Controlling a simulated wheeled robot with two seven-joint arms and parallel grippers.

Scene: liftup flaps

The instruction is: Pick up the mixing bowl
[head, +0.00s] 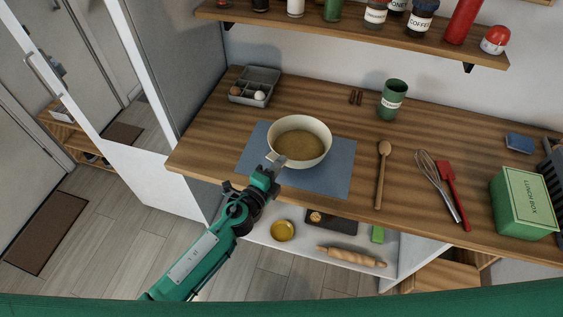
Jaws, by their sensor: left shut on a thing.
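The mixing bowl (311,154) is cream-coloured with brown contents. It sits upright over a blue mat (335,182) on the wooden counter; I cannot tell whether it is lifted. My left gripper (276,161) reaches in from the lower left and is shut on the bowl's near-left rim. The fingers hide a small part of that rim. My right gripper is not in view.
A wooden spoon (381,175), a whisk (439,181) and a red spatula (452,190) lie right of the mat. A green lunch box (522,203) stands at the right. A green cup (393,100) and a grey egg tray (247,92) stand behind. A shelf (350,32) overhangs the back.

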